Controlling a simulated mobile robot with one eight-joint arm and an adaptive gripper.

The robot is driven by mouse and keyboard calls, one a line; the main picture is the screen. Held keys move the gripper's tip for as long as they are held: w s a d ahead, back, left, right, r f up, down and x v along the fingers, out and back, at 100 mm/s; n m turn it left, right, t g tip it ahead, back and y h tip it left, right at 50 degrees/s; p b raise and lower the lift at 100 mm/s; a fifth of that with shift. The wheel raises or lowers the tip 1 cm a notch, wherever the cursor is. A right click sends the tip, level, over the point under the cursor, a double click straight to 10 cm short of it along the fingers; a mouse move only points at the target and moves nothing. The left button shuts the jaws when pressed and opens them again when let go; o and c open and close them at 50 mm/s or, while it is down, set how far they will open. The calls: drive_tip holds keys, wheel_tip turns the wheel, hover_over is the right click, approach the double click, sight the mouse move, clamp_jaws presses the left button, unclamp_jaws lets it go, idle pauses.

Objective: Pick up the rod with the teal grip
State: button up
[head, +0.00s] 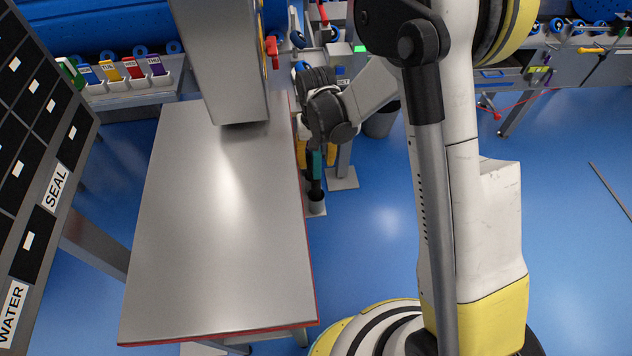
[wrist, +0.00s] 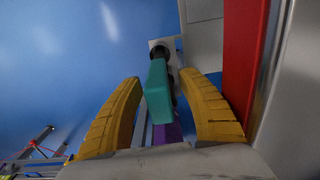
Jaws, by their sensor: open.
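The teal grip of the rod (head: 317,165) shows in the head view just beyond the right edge of the metal table, upright above a small grey cup-like holder (head: 317,207). My gripper is open, with visible gaps on both sides of the grip. In the head view my wrist hides most of my gripper and the rod's top. A purple part (wrist: 167,132) shows behind the grip.
The metal table (head: 220,240) with a red edge stands left of the rod; its red side (wrist: 243,60) is close to the right finger. A grey box-shaped column (head: 225,70) stands over its far end. A labelled dark rack (head: 40,150) is at left. Blue floor is open at right.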

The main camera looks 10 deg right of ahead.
drive_tip(key=shift+r, duration=0.1)
drive_tip(key=shift+c, duration=0.5)
clamp_jaws()
drive_tip(key=shift+r, duration=0.2)
drive_tip(key=r+p, duration=0.1)
drive_tip(key=r, duration=0.2)
drive_tip(key=r+p, duration=0.1)
drive_tip(key=r, duration=0.2)
drive_tip(key=r+p, duration=0.2)
drive_tip(key=r, duration=0.1)
drive_tip(key=shift+s+d, duration=0.1)
drive_tip(key=shift+d, duration=0.3)
drive_tip(key=s+d+r, duration=0.1)
drive_tip(key=s+d, duration=0.4)
drive_tip(key=d, duration=0.5)
drive_tip(key=shift+d+r, duration=0.15)
drive_tip(key=shift+r, duration=0.25)
drive_tip(key=shift+s, duration=0.1)
